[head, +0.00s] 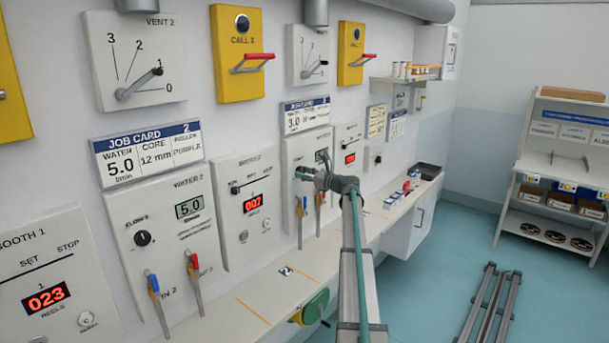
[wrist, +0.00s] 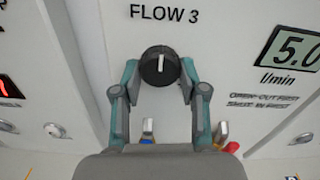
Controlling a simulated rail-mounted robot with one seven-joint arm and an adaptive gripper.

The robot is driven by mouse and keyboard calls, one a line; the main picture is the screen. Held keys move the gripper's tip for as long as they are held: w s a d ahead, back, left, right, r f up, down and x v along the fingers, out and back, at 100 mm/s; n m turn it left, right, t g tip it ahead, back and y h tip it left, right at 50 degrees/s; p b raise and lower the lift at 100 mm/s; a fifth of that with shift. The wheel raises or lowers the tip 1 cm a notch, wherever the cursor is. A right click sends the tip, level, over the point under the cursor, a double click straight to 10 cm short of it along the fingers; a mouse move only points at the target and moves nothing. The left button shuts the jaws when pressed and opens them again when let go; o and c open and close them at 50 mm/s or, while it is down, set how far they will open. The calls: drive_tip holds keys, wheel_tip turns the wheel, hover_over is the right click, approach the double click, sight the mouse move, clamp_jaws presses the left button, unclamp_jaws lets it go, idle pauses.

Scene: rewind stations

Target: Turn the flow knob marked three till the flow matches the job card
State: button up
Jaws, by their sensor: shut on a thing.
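The black flow knob (wrist: 160,66) under the label FLOW 3 is at the top middle of the wrist view, its white pointer line upright. My gripper (wrist: 160,70) has one finger on each side of the knob and is shut on it. In the head view my gripper (head: 303,173) is at the water 3 panel and hides the knob. The water 3 display (wrist: 292,50) reads about 5.0 l/min, its right edge cut off. The job card 3 (head: 306,115) hangs above that panel; its water figure looks like 3.0, but is small.
Blue (wrist: 147,130) and red (wrist: 222,133) valve levers sit below the knob, close under my fingers. A narrow ledge (head: 225,312) runs along the wall, with a green and yellow device (head: 312,308) at its edge. The water 2 panel (head: 165,235) is to the left.

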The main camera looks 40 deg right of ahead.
drive_tip(key=shift+f+b, duration=0.15)
drive_tip(key=shift+b, duration=0.3)
drive_tip(key=shift+n+b, duration=5.2)
drive_tip(key=shift+b, duration=1.8)
drive_tip(key=o, duration=1.1)
drive_tip(key=shift+r, duration=0.2)
drive_tip(key=shift+o, duration=0.2)
drive_tip(key=shift+s+d, duration=0.1)
drive_tip(key=v, duration=1.1)
drive_tip(key=shift+s, duration=0.4)
